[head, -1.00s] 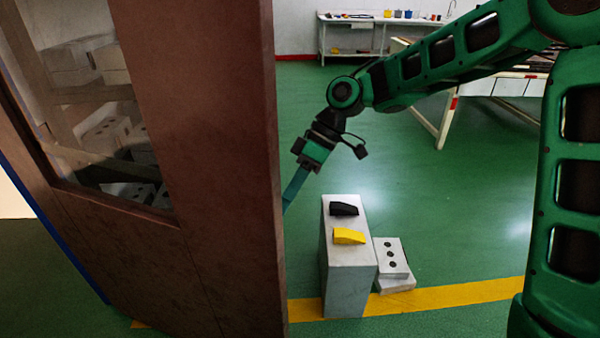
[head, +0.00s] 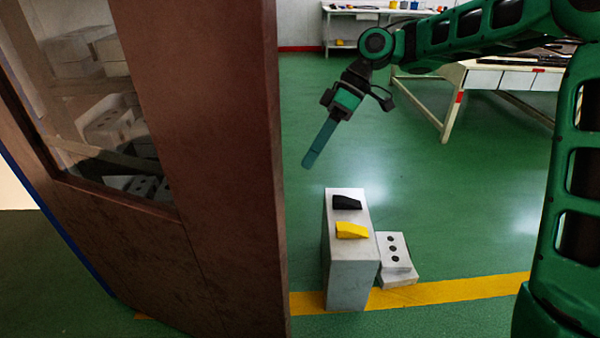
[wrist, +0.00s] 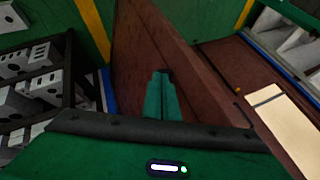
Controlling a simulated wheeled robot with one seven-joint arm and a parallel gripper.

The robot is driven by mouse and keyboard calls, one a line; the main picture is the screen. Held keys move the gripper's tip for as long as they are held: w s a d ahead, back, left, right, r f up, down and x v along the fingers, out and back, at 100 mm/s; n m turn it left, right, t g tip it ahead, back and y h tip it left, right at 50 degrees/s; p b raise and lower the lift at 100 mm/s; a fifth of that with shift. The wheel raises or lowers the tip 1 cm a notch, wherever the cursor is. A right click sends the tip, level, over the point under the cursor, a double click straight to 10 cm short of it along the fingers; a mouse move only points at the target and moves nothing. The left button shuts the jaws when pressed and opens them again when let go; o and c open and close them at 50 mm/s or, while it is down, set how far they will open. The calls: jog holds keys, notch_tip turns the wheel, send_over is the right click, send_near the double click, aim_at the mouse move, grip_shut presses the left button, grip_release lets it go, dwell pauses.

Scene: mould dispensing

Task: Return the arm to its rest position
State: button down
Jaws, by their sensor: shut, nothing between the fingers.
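My green arm reaches in from the upper right in the head view. My gripper (head: 308,162) hangs at its end, pointing down and to the left, with its long teal fingers together and nothing between them. It is in the air just right of the brown door (head: 225,150), above and behind the grey block stand. In the wrist view my gripper (wrist: 160,76) shows its fingers closed in front of the brown door panel (wrist: 150,45).
A grey stand (head: 348,275) carries a black wedge (head: 346,202) and a yellow wedge (head: 352,230). White blocks (head: 394,252) lie beside it. A white table (head: 480,78) stands at the back right. Shelved moulds (wrist: 40,85) show in the wrist view. Open green floor lies in the middle.

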jog(key=s+d+f+m+t+h, duration=0.1)
jog(key=s+d+m, duration=0.25)
jog(key=d, duration=0.45)
jog(key=s+d+m+t+h, duration=0.2)
jog(key=d+m, duration=0.3)
jog(key=d, duration=0.3)
jog(key=s+d+f+m+t+h, duration=0.1)
jog(key=s+d+m, duration=0.25)
jog(key=d, duration=0.45)
jog(key=s+d+f+m+h, duration=0.1)
jog(key=s+d+f+m, duration=0.1)
jog(key=s+d+m, duration=0.3)
jog(key=s+d+f+m+h, duration=0.1)
jog(key=s+d+m, duration=0.4)
jog(key=s, duration=0.8)
jog(key=d+f, duration=0.1)
jog(key=d, duration=0.2)
jog(key=shift+s+d, duration=0.25)
jog(key=shift+d, duration=0.05)
